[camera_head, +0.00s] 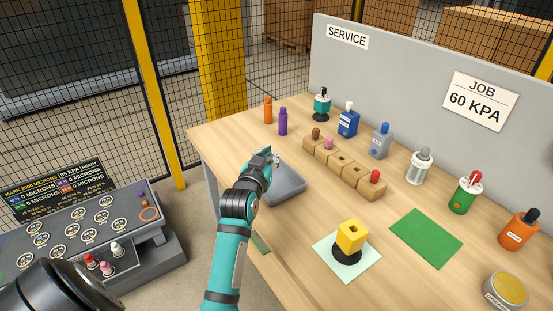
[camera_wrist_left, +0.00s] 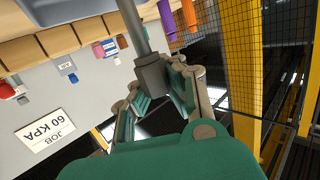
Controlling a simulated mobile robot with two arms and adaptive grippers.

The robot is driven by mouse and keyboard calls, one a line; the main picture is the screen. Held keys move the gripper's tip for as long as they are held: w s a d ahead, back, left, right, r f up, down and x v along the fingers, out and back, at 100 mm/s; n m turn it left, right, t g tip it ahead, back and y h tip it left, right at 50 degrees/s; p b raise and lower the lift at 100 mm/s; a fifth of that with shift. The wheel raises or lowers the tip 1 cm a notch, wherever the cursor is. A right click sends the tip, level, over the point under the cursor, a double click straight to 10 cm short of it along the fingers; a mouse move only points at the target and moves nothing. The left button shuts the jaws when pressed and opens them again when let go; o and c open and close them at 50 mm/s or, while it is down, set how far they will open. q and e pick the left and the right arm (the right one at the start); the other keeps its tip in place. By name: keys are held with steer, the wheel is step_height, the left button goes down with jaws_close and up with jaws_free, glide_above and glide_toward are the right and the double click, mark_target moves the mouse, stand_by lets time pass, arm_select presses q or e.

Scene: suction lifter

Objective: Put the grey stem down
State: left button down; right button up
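My left gripper (camera_head: 270,156) is over the far left end of the grey tray (camera_head: 290,198) on the wooden table. In the left wrist view the grey stem (camera_wrist_left: 151,73), a thin rod with a thicker collar, sits between the fingertips (camera_wrist_left: 158,80) of this gripper. The fingers appear closed on the collar. In the head view the stem is mostly hidden by the gripper, so I cannot tell whether it touches the tray. My right gripper is not in view.
A wooden block rack (camera_head: 345,172) stands right of the tray. A yellow block on a black suction cup (camera_head: 350,238) sits on a pale mat nearer the front. A green mat (camera_head: 426,238) is bare.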

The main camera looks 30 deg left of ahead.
arm_select(q)
steer(key=w+f, duration=0.3)
steer(key=shift+w+f+p, duration=0.15)
steer(key=shift+w+p, duration=0.15)
steer(key=shift+w, duration=0.1)
steer(key=shift+f, duration=0.3)
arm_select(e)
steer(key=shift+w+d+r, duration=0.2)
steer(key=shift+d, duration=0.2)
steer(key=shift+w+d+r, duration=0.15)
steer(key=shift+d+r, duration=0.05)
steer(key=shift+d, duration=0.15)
arm_select(q)
steer(key=shift+f, duration=0.1)
steer(key=c, duration=1.5)
jaws_free()
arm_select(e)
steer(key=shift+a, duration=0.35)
